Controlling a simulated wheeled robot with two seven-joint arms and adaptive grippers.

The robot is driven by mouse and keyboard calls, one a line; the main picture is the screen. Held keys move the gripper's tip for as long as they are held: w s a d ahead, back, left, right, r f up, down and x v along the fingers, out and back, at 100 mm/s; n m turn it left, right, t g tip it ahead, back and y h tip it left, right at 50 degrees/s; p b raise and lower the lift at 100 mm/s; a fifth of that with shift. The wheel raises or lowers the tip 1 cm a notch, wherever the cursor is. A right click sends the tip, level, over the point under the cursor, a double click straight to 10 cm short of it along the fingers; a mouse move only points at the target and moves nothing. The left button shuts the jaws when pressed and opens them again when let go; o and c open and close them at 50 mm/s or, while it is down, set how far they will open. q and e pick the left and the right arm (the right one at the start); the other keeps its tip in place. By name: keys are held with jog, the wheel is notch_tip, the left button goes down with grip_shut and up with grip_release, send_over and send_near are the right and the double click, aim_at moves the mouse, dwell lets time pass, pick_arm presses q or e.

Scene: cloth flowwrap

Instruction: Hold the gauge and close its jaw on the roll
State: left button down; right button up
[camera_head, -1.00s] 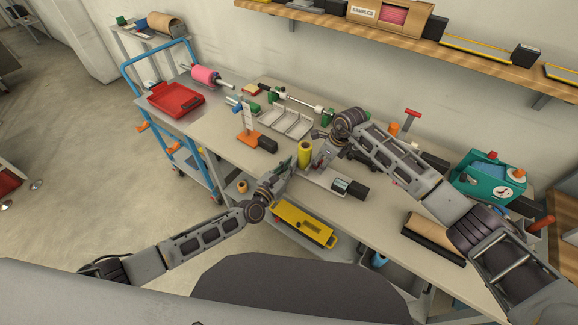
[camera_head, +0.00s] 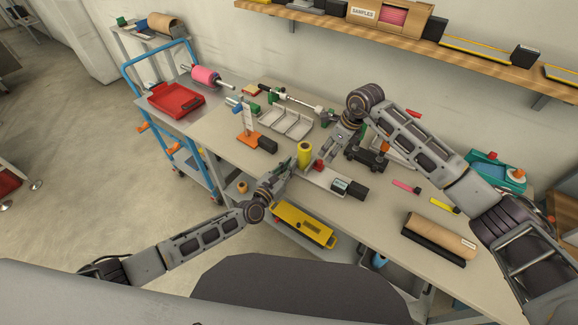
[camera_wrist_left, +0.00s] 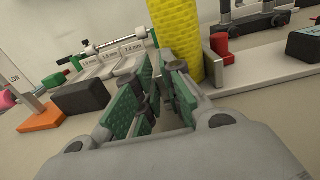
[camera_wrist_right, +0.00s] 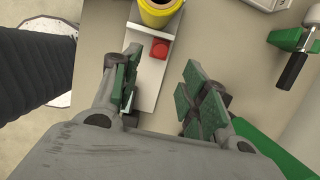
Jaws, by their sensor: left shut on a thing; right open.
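The yellow roll (camera_head: 305,154) stands upright at the left part of the gauge, a pale bar (camera_head: 325,181) with a red jaw block (camera_head: 318,166) and a dark display box (camera_head: 348,188). The left wrist view shows the roll (camera_wrist_left: 177,35) just beyond my fingers and the red block (camera_wrist_left: 221,47) to its right. My left gripper (camera_head: 288,167) is shut at the gauge's left end beside the roll; its fingers (camera_wrist_left: 159,75) hide the held part. My right gripper (camera_wrist_right: 161,65) is open above the gauge, with the red block (camera_wrist_right: 160,48) ahead between its fingertips, apart from the fingers.
A grey divided tray (camera_head: 286,122) and an orange stand (camera_head: 248,138) lie behind to the left. A dark fixture (camera_head: 368,157) is close to my right gripper. A brown roll (camera_head: 440,236) lies at the right. The bench between it and the gauge is mostly clear.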

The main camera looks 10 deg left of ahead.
jog(key=shift+v, duration=1.75)
pick_arm(q)
jog(key=c, duration=1.5)
grip_release()
jog(key=shift+o, duration=0.2)
jog(key=shift+s+a, duration=0.1)
jog(key=shift+s, duration=0.1)
jog(key=v, duration=1.1)
jog(key=shift+s, duration=0.3)
jog(key=shift+a, duration=0.1)
jog(key=shift+f, duration=0.1)
pick_arm(e)
jog(key=shift+s+f, duration=0.1)
jog(key=shift+f, duration=0.05)
